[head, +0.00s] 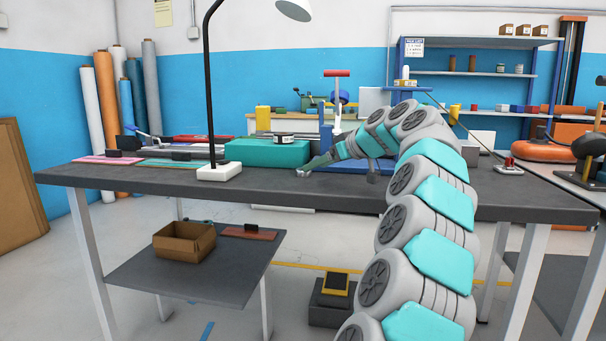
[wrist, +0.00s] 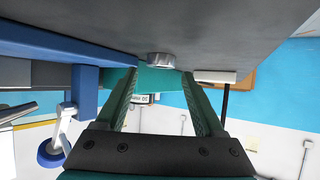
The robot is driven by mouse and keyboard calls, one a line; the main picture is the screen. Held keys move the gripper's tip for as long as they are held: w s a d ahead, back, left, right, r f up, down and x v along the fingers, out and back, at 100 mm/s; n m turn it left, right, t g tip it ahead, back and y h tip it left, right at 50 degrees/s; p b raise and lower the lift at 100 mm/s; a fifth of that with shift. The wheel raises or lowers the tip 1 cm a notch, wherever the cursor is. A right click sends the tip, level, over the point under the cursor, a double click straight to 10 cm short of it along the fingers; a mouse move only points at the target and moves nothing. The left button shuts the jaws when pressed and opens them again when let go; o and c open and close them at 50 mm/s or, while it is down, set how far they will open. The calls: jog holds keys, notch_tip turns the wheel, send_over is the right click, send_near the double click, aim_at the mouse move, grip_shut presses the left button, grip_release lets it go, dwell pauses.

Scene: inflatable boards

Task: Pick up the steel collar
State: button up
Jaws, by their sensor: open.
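The steel collar (head: 303,173) is a small silver ring on the dark workbench top, near its front edge. In the wrist view, where the scene is upside down, the collar (wrist: 161,60) sits on the grey bench top just past my fingertips, centred between them. My gripper (head: 316,164) is low over the bench, beside the collar at its upper right in the head view. In the wrist view its two green fingers (wrist: 159,76) are spread apart with nothing held between them. The fingers partly cover the things behind.
A white lamp base (head: 219,171) with a black pole is to the left. A blue object (head: 350,166) lies right behind my arm. Bare bench shows left of the collar.

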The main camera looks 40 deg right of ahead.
jog(key=x, duration=0.4)
jog(key=shift+w+a, duration=0.15)
jog(key=shift+w, duration=0.25)
grip_shut()
